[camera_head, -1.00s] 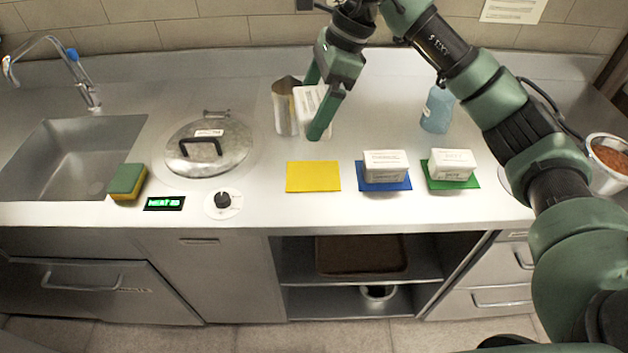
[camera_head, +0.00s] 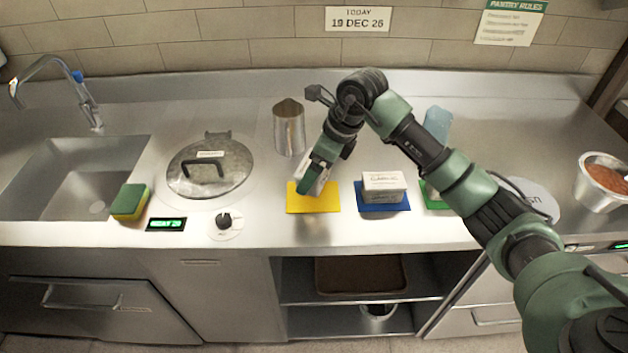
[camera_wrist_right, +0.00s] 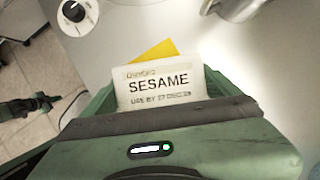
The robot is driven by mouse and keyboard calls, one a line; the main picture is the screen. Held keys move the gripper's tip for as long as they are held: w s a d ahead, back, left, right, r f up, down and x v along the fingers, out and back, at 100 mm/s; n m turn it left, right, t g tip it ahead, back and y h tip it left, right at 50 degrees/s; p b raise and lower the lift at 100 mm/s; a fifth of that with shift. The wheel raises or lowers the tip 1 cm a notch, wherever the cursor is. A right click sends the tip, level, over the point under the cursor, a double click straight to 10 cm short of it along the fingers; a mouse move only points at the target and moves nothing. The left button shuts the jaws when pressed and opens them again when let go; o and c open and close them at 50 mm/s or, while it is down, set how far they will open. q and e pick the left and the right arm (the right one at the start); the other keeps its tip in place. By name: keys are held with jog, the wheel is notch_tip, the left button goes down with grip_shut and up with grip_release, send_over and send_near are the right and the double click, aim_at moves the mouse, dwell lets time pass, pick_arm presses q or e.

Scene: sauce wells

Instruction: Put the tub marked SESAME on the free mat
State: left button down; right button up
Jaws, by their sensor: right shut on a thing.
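My right gripper (camera_head: 313,181) is shut on a white tub marked SESAME (camera_wrist_right: 160,84), whose label reads clearly in the right wrist view. In the head view the gripper and tub are at the yellow mat (camera_head: 325,205), and the fingers hide most of the tub. I cannot tell whether the tub touches the mat. The yellow mat also shows behind the tub in the wrist view (camera_wrist_right: 157,53). A white tub (camera_head: 383,181) sits on the blue mat (camera_head: 384,208). The green mat (camera_head: 431,201) is mostly hidden behind my right arm. My left gripper is not in view.
A metal pitcher (camera_head: 289,128) stands behind the yellow mat. A lidded pot (camera_head: 222,178), a knob (camera_head: 224,221) and a sponge (camera_head: 129,202) are to the left, by the sink (camera_head: 75,180). A blue bottle (camera_head: 438,122) and a bowl (camera_head: 590,200) are at right.

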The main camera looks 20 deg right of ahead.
jog(key=shift+f, duration=0.6)
notch_tip(320, 180, down, 4)
jog(key=shift+f+p, duration=0.1)
jog(key=shift+p, duration=0.45)
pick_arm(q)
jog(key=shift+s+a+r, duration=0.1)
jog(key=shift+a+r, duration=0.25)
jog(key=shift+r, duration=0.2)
pick_arm(e)
jog(key=o, duration=1.5)
jog(key=shift+f, duration=0.15)
jog(key=shift+c, duration=0.2)
jog(key=shift+r, duration=0.2)
jog(key=shift+d+r, duration=0.15)
jog(key=shift+r, duration=0.15)
pick_arm(q)
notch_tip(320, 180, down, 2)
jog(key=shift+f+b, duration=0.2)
jog(key=shift+b, duration=1.05)
pick_arm(e)
jog(key=v, duration=1.1)
jog(key=shift+s, duration=0.15)
